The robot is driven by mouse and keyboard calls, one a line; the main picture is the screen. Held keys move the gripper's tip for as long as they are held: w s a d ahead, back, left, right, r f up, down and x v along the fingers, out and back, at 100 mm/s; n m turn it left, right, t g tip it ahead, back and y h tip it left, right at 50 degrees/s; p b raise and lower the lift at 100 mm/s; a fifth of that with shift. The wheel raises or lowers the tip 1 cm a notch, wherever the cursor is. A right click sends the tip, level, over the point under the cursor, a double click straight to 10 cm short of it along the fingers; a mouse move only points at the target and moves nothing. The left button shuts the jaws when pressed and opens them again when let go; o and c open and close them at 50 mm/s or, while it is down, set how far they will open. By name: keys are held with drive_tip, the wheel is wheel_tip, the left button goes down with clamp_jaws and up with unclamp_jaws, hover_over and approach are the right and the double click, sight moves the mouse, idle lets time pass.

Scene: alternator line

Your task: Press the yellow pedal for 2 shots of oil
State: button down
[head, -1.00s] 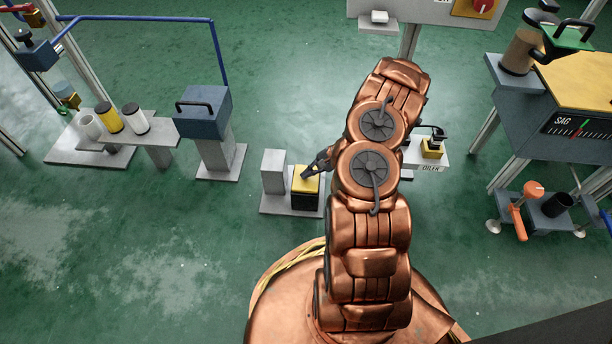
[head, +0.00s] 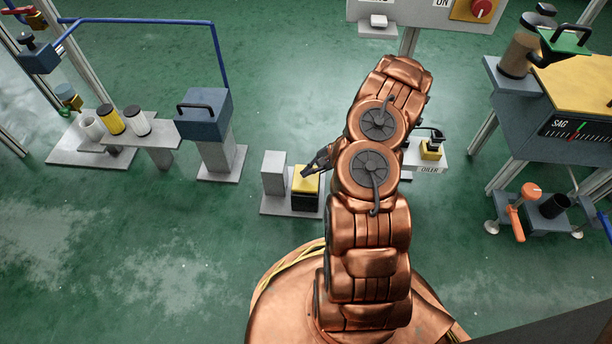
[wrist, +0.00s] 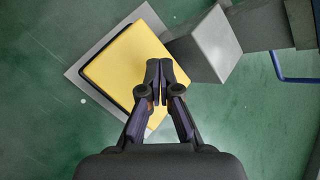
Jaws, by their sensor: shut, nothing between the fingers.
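The yellow pedal (head: 305,181) is a flat yellow top on a black base, beside a grey block on a grey plate, left of my arm in the head view. In the wrist view the yellow pedal (wrist: 122,62) fills the upper left of the middle. My gripper (head: 309,173) is shut and empty, with its fingertips over the pedal top. In the wrist view the gripper (wrist: 160,66) tips overlap the pedal's right part. I cannot tell whether they touch it. The oiler (head: 431,152), yellow and black on a labelled shelf, is partly behind my arm.
The grey block (head: 273,171) stands close to the pedal's left; it also shows in the wrist view (wrist: 208,48). A blue box on a pedestal (head: 204,116) stands further left. The SAG gauge bench (head: 560,115) is at right. Green floor is clear at lower left.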

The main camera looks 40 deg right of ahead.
sight(308, 177)
drive_tip(key=shift+r, duration=0.15)
drive_tip(key=shift+r+p, duration=1.55)
drive_tip(key=shift+r, duration=0.9)
idle(0.4)
